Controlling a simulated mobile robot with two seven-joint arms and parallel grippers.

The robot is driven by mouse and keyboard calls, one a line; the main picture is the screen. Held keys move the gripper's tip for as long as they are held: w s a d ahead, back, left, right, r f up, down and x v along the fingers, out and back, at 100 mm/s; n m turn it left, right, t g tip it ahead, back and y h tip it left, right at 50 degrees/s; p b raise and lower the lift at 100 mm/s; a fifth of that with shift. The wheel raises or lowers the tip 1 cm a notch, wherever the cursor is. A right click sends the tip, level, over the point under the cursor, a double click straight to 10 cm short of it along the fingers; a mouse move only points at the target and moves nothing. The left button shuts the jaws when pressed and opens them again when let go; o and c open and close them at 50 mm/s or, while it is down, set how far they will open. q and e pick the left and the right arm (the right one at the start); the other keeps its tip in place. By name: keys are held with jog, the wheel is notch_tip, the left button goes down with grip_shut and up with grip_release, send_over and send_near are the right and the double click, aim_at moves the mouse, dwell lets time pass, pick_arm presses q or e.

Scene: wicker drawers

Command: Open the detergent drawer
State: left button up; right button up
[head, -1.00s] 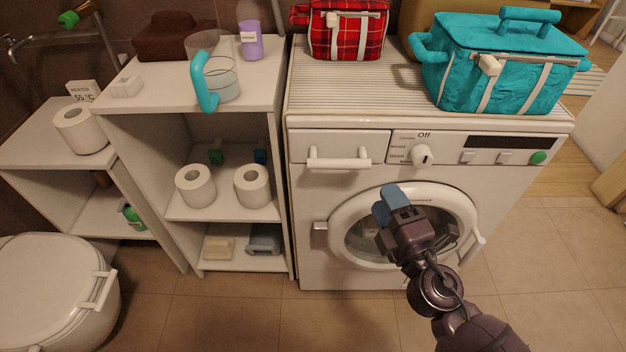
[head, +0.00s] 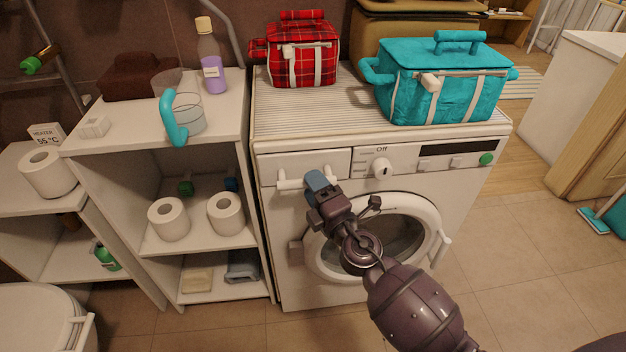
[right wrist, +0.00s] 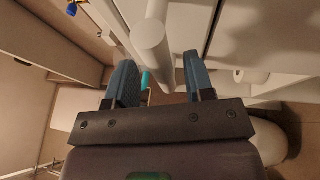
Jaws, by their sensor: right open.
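The detergent drawer (head: 325,163) is the white panel at the upper left of the washing machine front, and it looks closed. Its white bar handle (head: 291,183) runs across its lower part. My right gripper (head: 318,181) is at the right part of this handle, hiding some of it. In the right wrist view, the open blue fingers of my right gripper (right wrist: 160,68) have the white handle bar (right wrist: 152,42) showing between them. I cannot tell whether they touch it. My left gripper is not in view.
The washing machine (head: 275,235) carries a red plaid bag (head: 301,55) and a teal bag (head: 440,85). Its round door (head: 425,215) is behind my right arm. A white shelf (head: 255,215) with toilet rolls stands close on the left. The floor (head: 530,265) on the right is mostly clear.

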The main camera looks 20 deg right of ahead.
jog(key=shift+x, duration=0.85)
jog(key=shift+f, duration=0.1)
grip_shut()
